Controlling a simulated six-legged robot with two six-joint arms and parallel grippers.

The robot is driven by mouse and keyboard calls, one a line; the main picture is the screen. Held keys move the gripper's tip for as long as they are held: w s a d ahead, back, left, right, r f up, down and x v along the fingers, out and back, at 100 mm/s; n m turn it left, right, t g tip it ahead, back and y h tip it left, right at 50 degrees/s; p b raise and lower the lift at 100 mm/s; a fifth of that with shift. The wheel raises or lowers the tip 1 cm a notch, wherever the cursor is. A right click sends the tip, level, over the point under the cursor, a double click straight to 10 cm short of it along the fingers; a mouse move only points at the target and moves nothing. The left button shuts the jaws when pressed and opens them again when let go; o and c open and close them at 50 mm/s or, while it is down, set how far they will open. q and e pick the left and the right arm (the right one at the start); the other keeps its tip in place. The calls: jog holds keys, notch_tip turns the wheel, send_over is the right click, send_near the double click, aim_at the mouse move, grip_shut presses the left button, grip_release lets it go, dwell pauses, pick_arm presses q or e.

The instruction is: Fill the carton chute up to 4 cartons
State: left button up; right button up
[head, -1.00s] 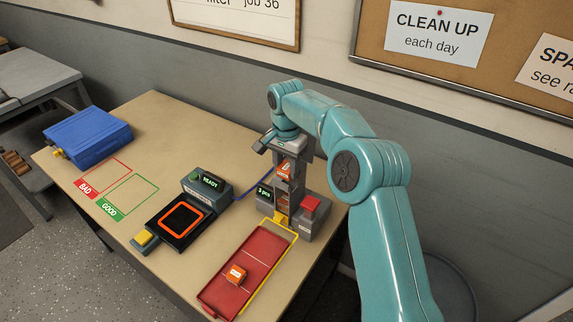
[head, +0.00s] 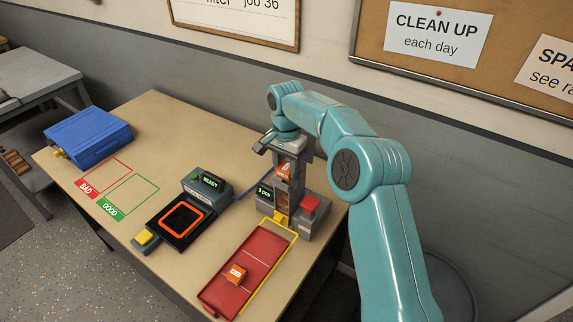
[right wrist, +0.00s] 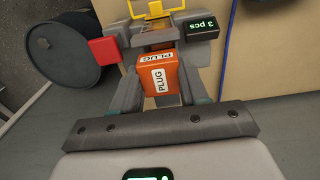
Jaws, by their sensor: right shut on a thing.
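The grey carton chute (head: 281,203) stands at the right end of the table, with a display reading "3 pcs" (head: 265,192). My right gripper (head: 284,163) is at the top of the chute, shut on an orange carton (head: 284,172). In the right wrist view this carton (right wrist: 165,78) shows the label "PLUG" and sits between the fingers, in line with the chute. I cannot tell how far it is inside the chute. Another orange carton (head: 236,274) lies in the red tray (head: 258,246). My left gripper is not in view.
A red button (head: 311,202) sits on the chute's right side. A black fixture with an orange frame (head: 183,219) and a "READY" display (head: 209,180) stands left of the tray. A blue case (head: 88,137) and BAD and GOOD outlines lie further left.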

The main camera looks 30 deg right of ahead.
jog(key=shift+f+b, duration=1.2)
jog(key=shift+f, duration=0.8)
dwell(0.7)
jog(key=o, duration=1.1)
jog(key=shift+r, duration=0.45)
notch_tip(320, 180, up, 8)
jog(key=shift+r+p, duration=0.2)
jog(key=shift+p, duration=0.15)
notch_tip(320, 180, up, 7)
jog(key=p, duration=0.3)
